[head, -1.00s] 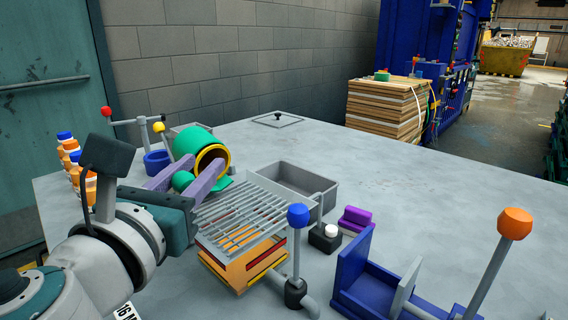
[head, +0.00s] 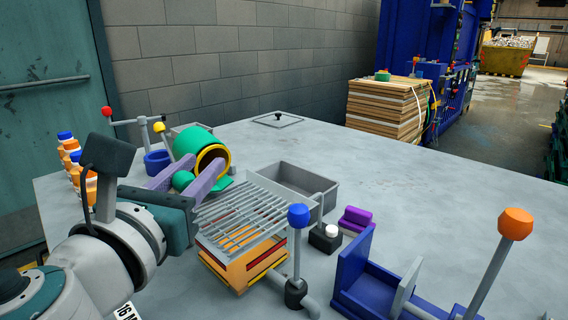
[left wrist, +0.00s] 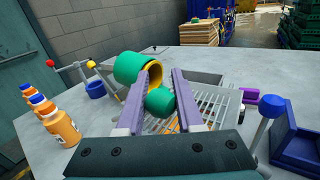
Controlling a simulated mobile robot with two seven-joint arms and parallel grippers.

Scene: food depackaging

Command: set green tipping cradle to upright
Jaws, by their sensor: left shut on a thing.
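The green tipping cradle (head: 198,145) is a green cylinder with a yellow-rimmed open mouth. It lies tilted, its mouth facing right and toward me, beyond the metal grate. It also shows in the left wrist view (left wrist: 129,66). My left gripper (head: 190,172) reaches in from the left with its purple fingers on either side of a smaller green rounded piece (left wrist: 160,101) in front of the cylinder. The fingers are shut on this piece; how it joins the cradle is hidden. A yellow-knobbed lever (head: 160,128) stands just left of the cradle. My right gripper is not in view.
The metal grate (head: 236,218) sits over an orange and yellow box, beside a grey bin (head: 309,178). A blue-knobbed post (head: 298,215), a blue fixture (head: 357,272) and an orange-knobbed lever (head: 514,224) stand at right. Orange bottles (head: 70,150) line the left. The table's back right is clear.

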